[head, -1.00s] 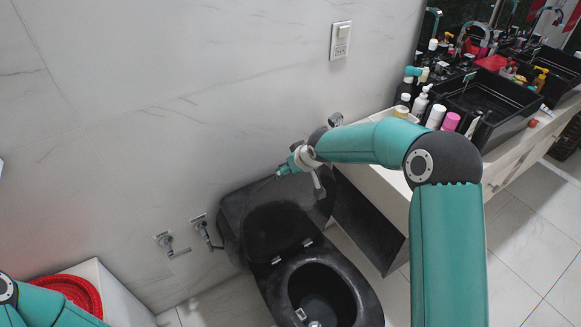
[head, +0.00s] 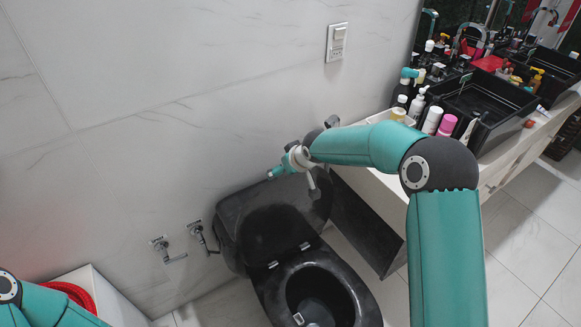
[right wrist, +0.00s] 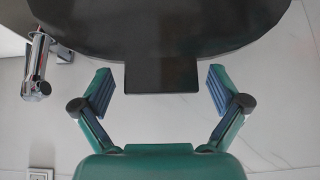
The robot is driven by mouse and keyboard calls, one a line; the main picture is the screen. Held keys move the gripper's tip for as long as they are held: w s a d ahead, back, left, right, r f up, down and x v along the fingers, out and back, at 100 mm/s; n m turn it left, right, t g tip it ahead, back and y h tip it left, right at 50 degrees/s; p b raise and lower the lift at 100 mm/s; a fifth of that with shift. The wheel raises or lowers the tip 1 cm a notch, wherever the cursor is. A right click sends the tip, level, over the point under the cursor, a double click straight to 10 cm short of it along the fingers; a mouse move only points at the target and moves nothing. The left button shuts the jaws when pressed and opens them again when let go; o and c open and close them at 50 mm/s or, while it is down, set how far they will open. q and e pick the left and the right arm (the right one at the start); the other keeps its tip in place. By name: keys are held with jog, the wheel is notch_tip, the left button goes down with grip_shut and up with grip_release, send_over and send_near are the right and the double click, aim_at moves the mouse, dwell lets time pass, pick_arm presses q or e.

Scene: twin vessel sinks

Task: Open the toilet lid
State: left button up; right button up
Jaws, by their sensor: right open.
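The black toilet stands against the wall in the head view. Its lid (head: 272,232) is raised and leans back toward the wall, and the open seat and bowl (head: 318,292) show in front of it. My right gripper (head: 293,182) is above the upper edge of the lid. In the right wrist view a dark rounded panel, apparently the lid (right wrist: 160,25), fills the top, with a dark block (right wrist: 160,75) below it. My right gripper's fingers (right wrist: 161,91) are spread apart, one on each side of this block, with nothing gripped. My left gripper is out of view.
Chrome wall valves (head: 200,232) are left of the toilet; a chrome fixture (right wrist: 38,68) shows in the right wrist view. A vanity with a black sink (head: 483,105) and several bottles is at right. A white box (head: 108,290) holding something red is at lower left.

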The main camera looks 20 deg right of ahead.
jog(key=v, duration=1.1)
jog(key=shift+s+r, duration=0.25)
jog(key=shift+r, duration=0.05)
jog(key=shift+d, duration=0.2)
jog(key=s+a+f+g, duration=0.1)
jog(key=s+f+g, duration=0.1)
jog(key=s+f, duration=0.35)
jog(key=s+a+f+g+y, duration=0.1)
jog(key=s+f, duration=0.1)
jog(key=f, duration=0.7)
jog(key=s+a+f+g, duration=0.2)
jog(key=s+f, duration=0.2)
jog(key=f, duration=0.3)
jog(key=s+a+f+m, duration=0.1)
jog(key=s+a+f, duration=0.1)
jog(key=s, duration=0.4)
jog(key=s+a+f+m+g+y, duration=0.1)
jog(key=s+f+m, duration=0.1)
jog(key=s+f, duration=0.3)
jog(key=s+a+f+m, duration=0.1)
jog(key=s+a+f, duration=0.1)
jog(key=s, duration=0.6)
jog(key=shift+a+f+m+g, duration=0.3)
jog(key=shift+a+f, duration=0.05)
jog(key=shift+f, duration=0.35)
jog(key=shift+s, duration=0.2)
